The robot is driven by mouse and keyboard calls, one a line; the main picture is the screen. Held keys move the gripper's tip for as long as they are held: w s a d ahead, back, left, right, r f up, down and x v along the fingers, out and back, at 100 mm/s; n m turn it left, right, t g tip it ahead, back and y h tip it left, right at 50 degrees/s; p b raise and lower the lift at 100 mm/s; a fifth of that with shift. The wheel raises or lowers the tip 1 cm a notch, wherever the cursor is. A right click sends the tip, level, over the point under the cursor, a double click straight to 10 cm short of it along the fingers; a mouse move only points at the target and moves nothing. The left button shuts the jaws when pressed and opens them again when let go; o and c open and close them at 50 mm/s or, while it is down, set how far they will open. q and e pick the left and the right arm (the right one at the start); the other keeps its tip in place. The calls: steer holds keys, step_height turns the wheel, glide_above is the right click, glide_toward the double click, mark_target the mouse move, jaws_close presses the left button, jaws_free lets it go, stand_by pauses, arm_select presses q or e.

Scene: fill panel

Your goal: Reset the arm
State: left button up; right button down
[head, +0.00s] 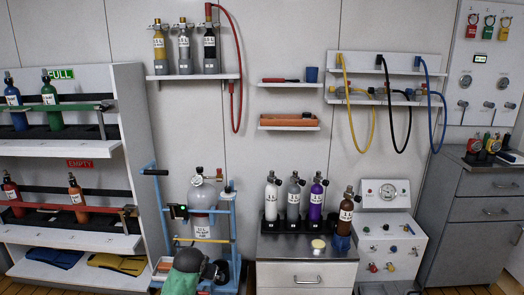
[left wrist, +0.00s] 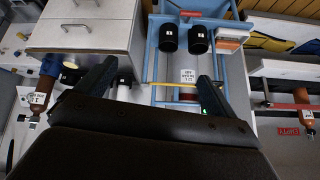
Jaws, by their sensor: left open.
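My left gripper (left wrist: 157,72) is open and empty in the left wrist view, its two dark fingers spread wide. In the head view my left arm shows low in the middle, a green and dark grey shape in front of the blue cart (head: 162,205). The cart carries a grey cylinder (head: 201,208) with a white label. The wrist view shows the cart (left wrist: 157,45) upside down beyond the fingers, and I see no contact with it. My right arm and gripper are not in view.
A white rack (head: 120,110) with several cylinders stands left. A grey cabinet (head: 305,275) bears several cylinders, with a brown cylinder (head: 345,215) at its right, near the gauge panel (head: 388,238). Wall shelves (head: 195,77) hold cylinders and hoses above.

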arm_select(q)
steer(key=s+d+r+g+p, duration=0.1)
steer(key=s+d+r+p, duration=0.15)
steer(key=s, duration=1.15)
steer(key=s+d+r+p, duration=0.2)
steer(key=s+r+p, duration=0.1)
steer(key=s, duration=1.1)
steer(key=s+f+g+p, duration=0.2)
steer(key=s+f, duration=0.1)
steer(key=s, duration=0.7)
steer(key=s+f+g+h+p, duration=0.1)
steer(key=s+f, duration=0.2)
steer(key=s, duration=0.7)
steer(key=shift+d+f+g+p, duration=0.25)
steer(key=shift+d+g+p, duration=0.1)
steer(key=shift+d+g, duration=0.05)
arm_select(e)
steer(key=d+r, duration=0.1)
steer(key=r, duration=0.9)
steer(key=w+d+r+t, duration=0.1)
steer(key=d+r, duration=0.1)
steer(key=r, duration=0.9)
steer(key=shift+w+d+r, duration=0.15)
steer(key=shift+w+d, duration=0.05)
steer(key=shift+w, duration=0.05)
arm_select(q)
steer(key=shift+s, duration=0.1)
